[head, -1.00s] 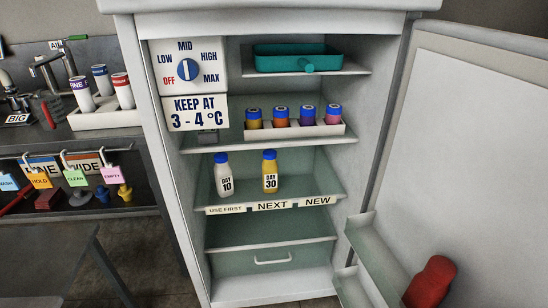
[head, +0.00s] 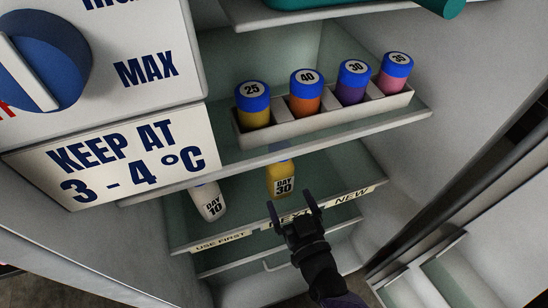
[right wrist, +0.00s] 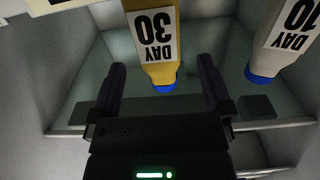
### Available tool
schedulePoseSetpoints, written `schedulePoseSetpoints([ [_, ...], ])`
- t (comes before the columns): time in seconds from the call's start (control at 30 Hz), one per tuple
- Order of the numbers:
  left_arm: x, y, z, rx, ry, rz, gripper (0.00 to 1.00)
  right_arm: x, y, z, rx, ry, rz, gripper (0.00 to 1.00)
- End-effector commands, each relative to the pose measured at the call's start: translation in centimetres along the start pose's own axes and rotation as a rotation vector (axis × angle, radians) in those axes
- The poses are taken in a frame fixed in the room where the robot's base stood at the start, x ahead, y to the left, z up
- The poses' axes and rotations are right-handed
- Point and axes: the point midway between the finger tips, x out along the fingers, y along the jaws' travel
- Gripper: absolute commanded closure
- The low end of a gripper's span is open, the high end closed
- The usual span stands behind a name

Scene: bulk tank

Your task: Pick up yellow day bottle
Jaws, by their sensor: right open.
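The yellow bottle (head: 281,178), labelled DAY 30, stands on the middle fridge shelf; the shelf above hides part of its blue cap in the head view. In the right wrist view the yellow bottle (right wrist: 153,45) appears upside down, ahead of the fingers. My right gripper (head: 292,209) is open and empty, just in front of and below the bottle in the head view. Its two dark fingers (right wrist: 161,88) show apart in the right wrist view, with the bottle roughly between their lines. I cannot tell whether they touch it. My left gripper is not in view.
A white DAY 10 bottle (head: 208,202) stands left of the yellow one. Above, a white rack (head: 330,119) holds several capped vials near the shelf edge. Shelf labels (head: 221,240) run along the front edge. The fridge's right wall (head: 470,110) bounds the space.

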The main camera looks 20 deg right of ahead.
Motion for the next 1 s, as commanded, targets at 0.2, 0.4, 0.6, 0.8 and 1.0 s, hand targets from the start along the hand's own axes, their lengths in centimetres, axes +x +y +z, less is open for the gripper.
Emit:
schedulePoseSetpoints([
  [0.2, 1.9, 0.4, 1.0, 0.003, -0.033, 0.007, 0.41, 3.6, 0.1, 0.6, 0.001, -0.002, 0.0, 0.0],
  [0.4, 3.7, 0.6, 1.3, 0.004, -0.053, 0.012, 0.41, 7.4, 0.4, 0.7, 0.002, -0.005, 0.0, 0.0],
  [0.6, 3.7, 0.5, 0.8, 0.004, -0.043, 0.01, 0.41, 8.1, 0.4, 0.2, -0.002, -0.004, -0.002, 0.0],
  [0.8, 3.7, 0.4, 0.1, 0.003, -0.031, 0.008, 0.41, 8.0, 0.4, 0.2, -0.001, -0.004, -0.001, 0.28],
  [1.0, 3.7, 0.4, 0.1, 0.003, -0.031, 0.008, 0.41, 8.0, 0.4, 0.2, -0.001, -0.004, -0.001, 0.7],
])
